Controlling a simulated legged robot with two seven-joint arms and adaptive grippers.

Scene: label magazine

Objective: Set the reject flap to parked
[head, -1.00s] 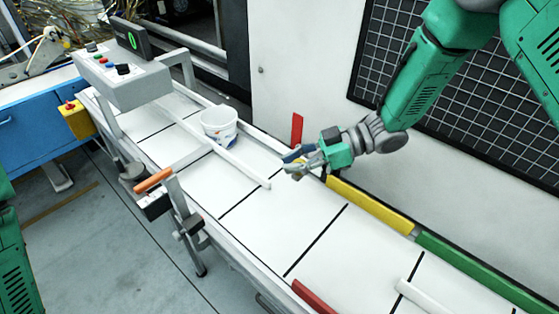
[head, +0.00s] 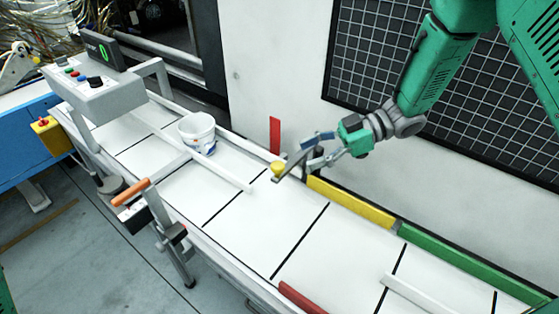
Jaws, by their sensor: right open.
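A long white conveyor (head: 243,222) runs from upper left to lower right. At its far edge a yellow knob (head: 278,169) sits on a dark, flat lever near an upright red plate (head: 275,135). I cannot tell for sure which part is the reject flap, and no "parked" label is readable. My right gripper (head: 309,150) is open, just right of the knob and close to the lever; whether it touches the lever is unclear. The gripper partly hides the lever's right end. My left gripper is out of view.
A white tub (head: 197,132) stands on the conveyor by a slanting white bar (head: 222,170). A control box (head: 108,93) spans the belt at upper left. An orange-handled lever (head: 130,192) is at the near edge. Yellow (head: 350,204) and green (head: 470,264) strips line the far edge.

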